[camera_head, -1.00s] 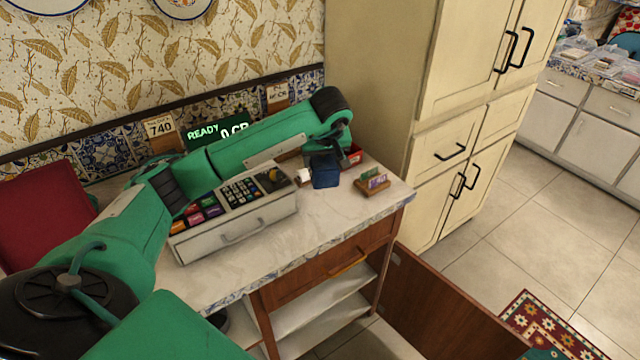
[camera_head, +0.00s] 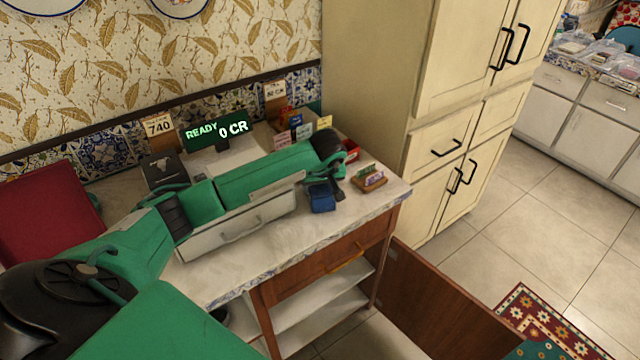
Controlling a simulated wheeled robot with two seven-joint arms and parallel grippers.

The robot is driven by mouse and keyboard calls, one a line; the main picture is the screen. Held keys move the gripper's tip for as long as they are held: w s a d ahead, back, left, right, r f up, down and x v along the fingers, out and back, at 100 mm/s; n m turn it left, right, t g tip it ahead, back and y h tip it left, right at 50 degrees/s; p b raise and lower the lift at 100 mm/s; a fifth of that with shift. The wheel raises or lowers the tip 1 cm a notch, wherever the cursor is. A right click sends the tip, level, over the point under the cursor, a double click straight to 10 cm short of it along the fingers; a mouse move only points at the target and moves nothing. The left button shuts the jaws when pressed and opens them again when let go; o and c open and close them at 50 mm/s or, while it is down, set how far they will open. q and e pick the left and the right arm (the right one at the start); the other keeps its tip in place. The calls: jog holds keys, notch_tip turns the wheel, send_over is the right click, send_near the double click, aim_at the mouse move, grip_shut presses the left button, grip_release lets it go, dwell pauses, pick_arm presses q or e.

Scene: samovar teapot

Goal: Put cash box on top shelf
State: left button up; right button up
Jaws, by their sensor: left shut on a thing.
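A small dark blue box (camera_head: 322,199), which I take to be the cash box, is at the counter's right half, near its front edge. My left gripper (camera_head: 322,183) comes from above and behind it and is shut on it; the fingers are partly hidden by the wrist. I cannot tell whether the box touches the counter or hangs just above it. Below the counter, the brown cabinet stands open, with a white upper shelf (camera_head: 318,294) and a lower one (camera_head: 305,330), both bare where they show. My right gripper is not in view.
A small card holder (camera_head: 369,178) stands just right of the box, with a red tray (camera_head: 350,150) and several coloured cards behind. The open wooden door (camera_head: 440,305) sticks out to the right. A tall cream cupboard (camera_head: 365,90) stands beyond.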

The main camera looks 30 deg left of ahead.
pick_arm(q)
jog(key=shift+f, duration=0.2)
jog(key=o, duration=1.1)
jog(key=shift+r, duration=0.1)
